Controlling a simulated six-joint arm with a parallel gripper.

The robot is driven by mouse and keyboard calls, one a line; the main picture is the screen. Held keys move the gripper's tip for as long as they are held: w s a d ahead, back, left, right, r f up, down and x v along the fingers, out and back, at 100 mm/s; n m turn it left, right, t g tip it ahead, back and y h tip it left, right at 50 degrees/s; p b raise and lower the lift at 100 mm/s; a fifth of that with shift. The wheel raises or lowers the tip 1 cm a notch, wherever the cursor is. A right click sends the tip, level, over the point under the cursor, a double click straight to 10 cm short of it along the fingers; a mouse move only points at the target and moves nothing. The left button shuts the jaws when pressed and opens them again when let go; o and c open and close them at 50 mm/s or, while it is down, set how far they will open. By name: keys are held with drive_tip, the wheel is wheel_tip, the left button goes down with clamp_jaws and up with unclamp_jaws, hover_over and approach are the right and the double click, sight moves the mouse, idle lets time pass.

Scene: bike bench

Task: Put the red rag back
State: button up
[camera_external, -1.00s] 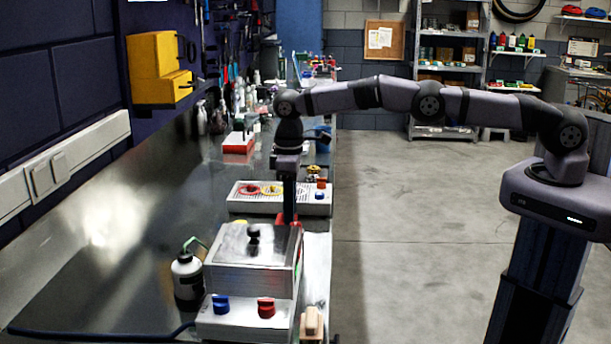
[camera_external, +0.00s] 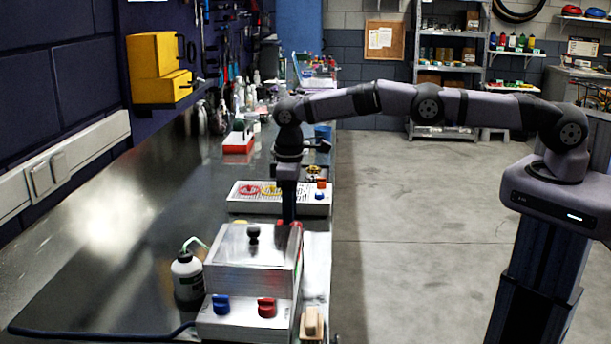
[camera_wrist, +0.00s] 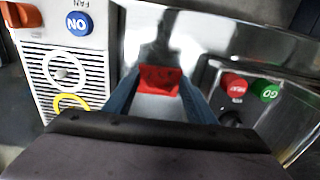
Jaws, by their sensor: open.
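The red rag (camera_wrist: 160,79) shows in the wrist view as a small red patch, between and just beyond my fingertips. My gripper (camera_wrist: 158,98) is open, with one blue finger on each side of the rag. I cannot tell whether either finger touches it. In the external view my gripper (camera_external: 288,220) points straight down behind the metal-lidded box, and its fingertips are largely hidden there. Only a little red shows beside them, so the rag's full shape is hidden.
The metal-lidded box (camera_external: 250,245) with blue and red knobs stands close in front of my gripper. A white panel (camera_external: 250,204) lies just behind it. A white bottle (camera_external: 187,277) stands left of the box. The bench's left part is clear.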

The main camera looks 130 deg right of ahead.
drive_tip(key=shift+r, duration=0.1)
drive_tip(key=shift+r, duration=0.45)
wheel_tip(320, 180, up, 11)
drive_tip(key=p, duration=0.4)
drive_tip(key=shift+r, duration=0.1)
